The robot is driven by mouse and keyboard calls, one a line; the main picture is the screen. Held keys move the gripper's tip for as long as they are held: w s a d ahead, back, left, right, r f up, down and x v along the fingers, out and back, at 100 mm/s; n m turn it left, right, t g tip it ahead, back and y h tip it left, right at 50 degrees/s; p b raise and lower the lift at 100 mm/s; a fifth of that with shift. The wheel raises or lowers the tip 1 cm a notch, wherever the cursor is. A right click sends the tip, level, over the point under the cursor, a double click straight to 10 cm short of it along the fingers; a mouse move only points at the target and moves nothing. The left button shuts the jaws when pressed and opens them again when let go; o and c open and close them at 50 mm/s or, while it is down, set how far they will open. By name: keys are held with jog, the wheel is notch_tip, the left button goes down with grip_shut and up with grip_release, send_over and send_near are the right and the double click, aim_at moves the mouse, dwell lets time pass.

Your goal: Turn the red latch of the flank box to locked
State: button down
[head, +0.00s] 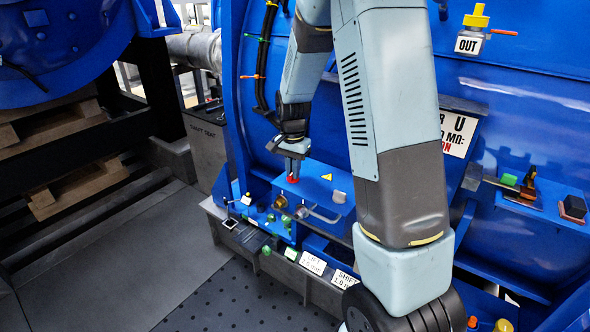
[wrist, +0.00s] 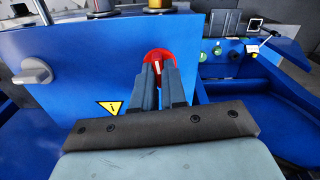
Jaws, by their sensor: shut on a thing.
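The flank box (head: 322,186) is a blue box low on the side of the large blue machine. Its red latch (wrist: 156,56) is a round red knob with a pale mark, on the blue face in the wrist view. In the head view a small part of the red latch (head: 293,179) shows under my gripper (head: 293,172). In the wrist view my gripper (wrist: 158,72) is shut on the latch, its two fingers close together over the knob. The fingers hide the latch's lower part, so its exact angle is hard to read.
A yellow warning triangle (wrist: 109,107) and a grey handle (wrist: 33,72) are on the box face. Green fittings and a small lever (wrist: 262,42) are on a blue panel to the right. Label plates (head: 312,263) line the front rail. The floor at left is clear.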

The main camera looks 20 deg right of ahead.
jog(key=shift+w+m, duration=0.1)
jog(key=shift+m, duration=0.5)
jog(key=shift+a, duration=0.1)
jog(key=c, duration=1.2)
grip_release()
jog(key=shift+r, duration=0.1)
notch_tip(320, 180, up, 14)
jog(key=shift+f, duration=0.25)
